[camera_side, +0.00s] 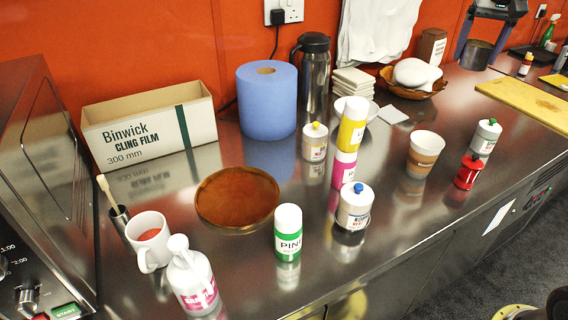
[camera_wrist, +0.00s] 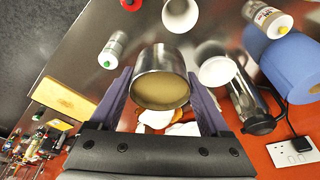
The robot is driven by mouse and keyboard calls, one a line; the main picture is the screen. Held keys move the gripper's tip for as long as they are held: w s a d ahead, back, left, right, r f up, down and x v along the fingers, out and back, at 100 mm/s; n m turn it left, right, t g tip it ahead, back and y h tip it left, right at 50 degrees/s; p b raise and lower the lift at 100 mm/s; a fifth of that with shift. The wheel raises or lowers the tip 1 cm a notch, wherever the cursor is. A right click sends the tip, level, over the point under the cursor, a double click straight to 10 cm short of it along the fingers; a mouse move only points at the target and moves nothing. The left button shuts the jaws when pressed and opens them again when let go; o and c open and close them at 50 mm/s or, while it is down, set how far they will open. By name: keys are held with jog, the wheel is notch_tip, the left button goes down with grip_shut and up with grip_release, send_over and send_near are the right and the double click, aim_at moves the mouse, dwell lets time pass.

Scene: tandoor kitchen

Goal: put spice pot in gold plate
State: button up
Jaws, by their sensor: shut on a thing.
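The spice pot (camera_wrist: 160,78) is a round metal pot with a tan filling. In the wrist view it sits between the two fingers of my gripper (camera_wrist: 163,92), which is shut on it. In the side view the pot (camera_side: 476,55) and my gripper (camera_side: 487,45) are at the far right back, near the yellow board. I cannot tell how high the pot is off the counter. The gold plate (camera_side: 237,198) is a round brown-gold dish with a thin rim, lying bare on the counter left of centre. I do not see it in the wrist view.
Bottles stand between pot and plate: a yellow one (camera_side: 352,122), a white one (camera_side: 354,207), a green one (camera_side: 288,230). A paper cup (camera_side: 424,153), blue roll (camera_side: 267,100), flask (camera_side: 313,72) and wooden bowl (camera_side: 411,92) also stand there. A mug (camera_side: 148,240) is left of the plate.

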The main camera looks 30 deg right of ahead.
jog(key=w+a+n+y, duration=0.1)
jog(key=w+a+n, duration=0.25)
jog(key=a, duration=0.55)
jog(key=w+a+n+y, duration=0.1)
jog(key=w+a+n, duration=0.1)
jog(key=a+n, duration=0.5)
jog(key=s+a+n+y, duration=0.1)
jog(key=s+a+n, duration=0.15)
jog(key=a, duration=0.95)
jog(key=s+a+n+y, duration=0.1)
jog(key=a+n, duration=0.3)
jog(key=a, duration=0.8)
send_near(256, 194)
jog(key=shift+w+a+f+n, duration=0.2)
jog(key=shift+a+f+n, duration=0.1)
jog(key=shift+f, duration=0.45)
jog(key=shift+w+a+f, duration=0.2)
jog(key=shift+w+f, duration=0.2)
jog(key=shift+f, duration=1.6)
jog(key=shift+f, duration=0.15)
